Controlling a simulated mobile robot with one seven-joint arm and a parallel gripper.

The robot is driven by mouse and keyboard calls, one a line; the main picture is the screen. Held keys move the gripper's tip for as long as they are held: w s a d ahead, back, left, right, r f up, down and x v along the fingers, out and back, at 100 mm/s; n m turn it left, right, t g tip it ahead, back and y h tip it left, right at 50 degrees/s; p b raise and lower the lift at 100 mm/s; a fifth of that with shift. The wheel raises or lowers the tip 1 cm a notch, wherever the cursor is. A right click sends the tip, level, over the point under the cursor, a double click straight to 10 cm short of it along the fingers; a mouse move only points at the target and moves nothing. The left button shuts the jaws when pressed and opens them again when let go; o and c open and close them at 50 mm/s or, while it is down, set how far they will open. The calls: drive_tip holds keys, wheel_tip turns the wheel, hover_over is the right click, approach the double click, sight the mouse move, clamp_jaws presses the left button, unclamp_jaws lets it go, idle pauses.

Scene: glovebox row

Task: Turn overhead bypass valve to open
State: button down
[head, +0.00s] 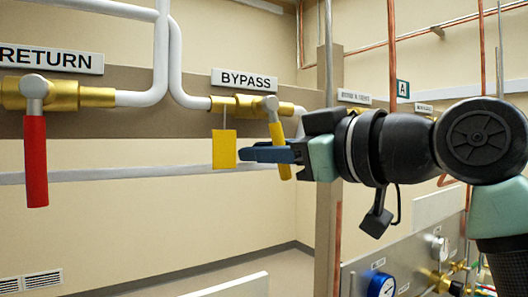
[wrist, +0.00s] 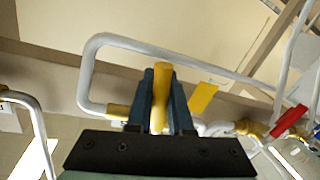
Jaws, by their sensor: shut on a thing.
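The bypass valve (head: 243,104) is a brass body in a white overhead pipe, under a sign (head: 244,80) reading BYPASS. Its yellow lever handle (head: 276,131) hangs down from a grey hub, tilted slightly with its lower end to the right. My gripper (head: 262,153) comes in from the right and is shut on the lower part of the handle. In the wrist view the yellow handle (wrist: 160,90) lies between the two blue fingers. A yellow tag (head: 224,149) hangs from the valve, just left of the fingers; it also shows in the wrist view (wrist: 203,98).
A return valve with a red handle (head: 36,160) hangs at the left under a RETURN sign (head: 50,59). A panel with gauges (head: 382,285) stands below my arm. A post (head: 330,170) and copper pipes rise behind. The space below the bypass valve looks clear.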

drive_tip(key=c, duration=0.8)
unclamp_jaws()
drive_tip(key=shift+c, duration=0.2)
drive_tip(key=shift+s, duration=0.1)
drive_tip(key=b+v, duration=0.5)
drive_tip(key=v, duration=0.7)
drive_tip(key=shift+s+d+b, duration=0.3)
drive_tip(key=shift+b, duration=0.1)
